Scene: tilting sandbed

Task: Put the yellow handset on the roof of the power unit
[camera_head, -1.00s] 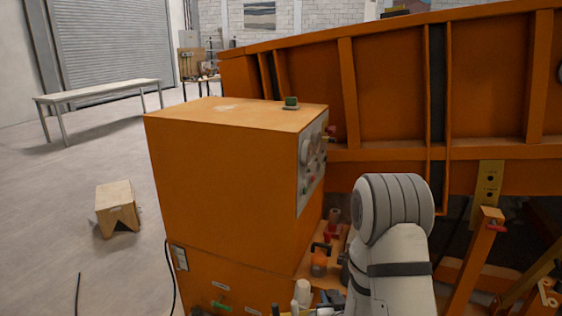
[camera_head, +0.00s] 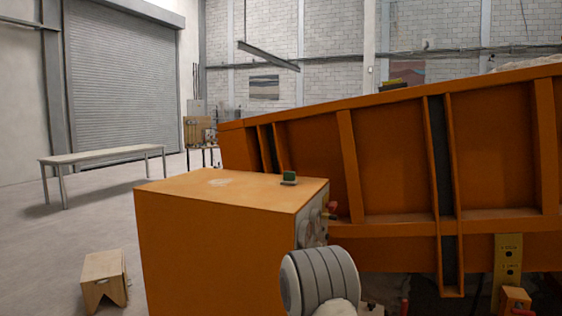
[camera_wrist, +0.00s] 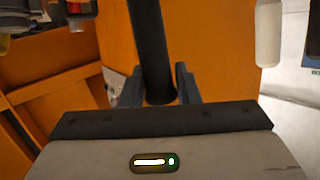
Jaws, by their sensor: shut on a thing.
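The power unit is an orange box with a flat roof (camera_head: 250,190), at the lower middle of the head view. I cannot make out the yellow handset for sure; a small black and yellow thing (camera_head: 393,86) shows beyond the sandbed's upper edge. In the wrist view my gripper (camera_wrist: 160,85) is shut on a dark upright bar (camera_wrist: 148,40), which runs up out of the picture between the fingers. I cannot tell what the bar belongs to. My gripper is out of the head view, where only my arm shows in front of the unit's right side.
The orange sandbed (camera_head: 390,170) rises behind to the right. A wooden stool (camera_head: 103,280) and a long table (camera_head: 105,156) stand left. A white bottle-like thing (camera_wrist: 268,32) hangs into the wrist view.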

